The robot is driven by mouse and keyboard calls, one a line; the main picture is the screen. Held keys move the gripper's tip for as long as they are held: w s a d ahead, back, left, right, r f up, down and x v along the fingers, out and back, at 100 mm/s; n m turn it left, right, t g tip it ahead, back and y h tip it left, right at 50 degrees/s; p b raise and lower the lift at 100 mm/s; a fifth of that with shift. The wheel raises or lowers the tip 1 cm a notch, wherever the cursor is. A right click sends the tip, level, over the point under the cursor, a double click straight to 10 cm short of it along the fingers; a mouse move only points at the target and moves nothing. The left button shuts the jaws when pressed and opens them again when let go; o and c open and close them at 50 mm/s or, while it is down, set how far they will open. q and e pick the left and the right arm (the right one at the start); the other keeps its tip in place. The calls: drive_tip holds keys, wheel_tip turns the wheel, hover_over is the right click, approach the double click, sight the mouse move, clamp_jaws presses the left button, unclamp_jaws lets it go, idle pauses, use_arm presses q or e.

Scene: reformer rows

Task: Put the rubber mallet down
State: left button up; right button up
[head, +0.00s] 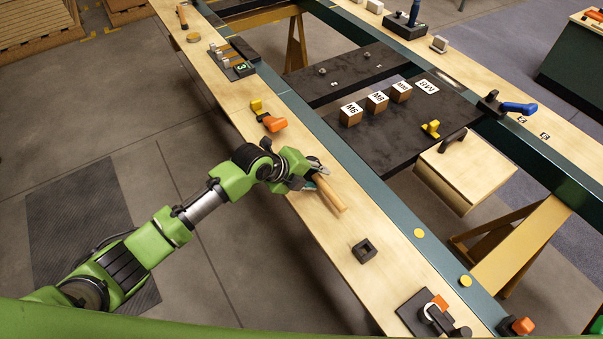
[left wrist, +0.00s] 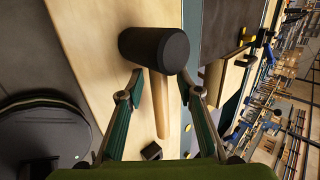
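The rubber mallet lies on the pale wooden board; its wooden handle (head: 329,194) shows in the head view, and its head is hidden there behind my gripper. In the left wrist view the black mallet head (left wrist: 154,49) is at the top, with the handle (left wrist: 160,105) running down from it. My left gripper (head: 312,175) is low over the mallet. In the left wrist view its two fingers (left wrist: 158,87) stand apart on either side of the handle, with a visible gap on each side. My right gripper is in neither view.
A dark square socket block (head: 365,251) sits on the board beyond the handle's end. A dark plate with a clamp (head: 420,314) is at the lower right. Bare board surrounds the mallet.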

use_arm(q)
drive_tip(key=b+v, duration=0.1)
drive_tip(key=v, duration=0.9)
drive_tip(key=shift+s, duration=0.1)
drive_tip(key=s+d+f+n, duration=0.1)
drive_tip(key=s+f+n, duration=0.2)
drive_tip(key=s+n, duration=0.35)
drive_tip(key=s+a+f+n+g+y, duration=0.1)
drive_tip(key=s+a+f+n+y, duration=0.2)
drive_tip(key=s+a+n, duration=0.65)
drive_tip(key=s+a+f+n+g+y, duration=0.1)
drive_tip(key=s+a+f+n+y, duration=0.25)
drive_tip(key=s+a+n, duration=0.6)
drive_tip(key=s+d+f+g, duration=0.1)
drive_tip(key=s+f, duration=0.1)
drive_tip(key=f, duration=1.1)
drive_tip(key=s+d+f, duration=0.1)
drive_tip(key=s+f, duration=0.1)
drive_tip(key=f, duration=1.2)
drive_tip(key=s+a+f+g, duration=0.1)
drive_tip(key=s+a+f, duration=0.2)
drive_tip(key=s+f, duration=1.2)
drive_tip(key=shift+s+n+b, duration=0.35)
drive_tip(key=shift+s, duration=0.4)
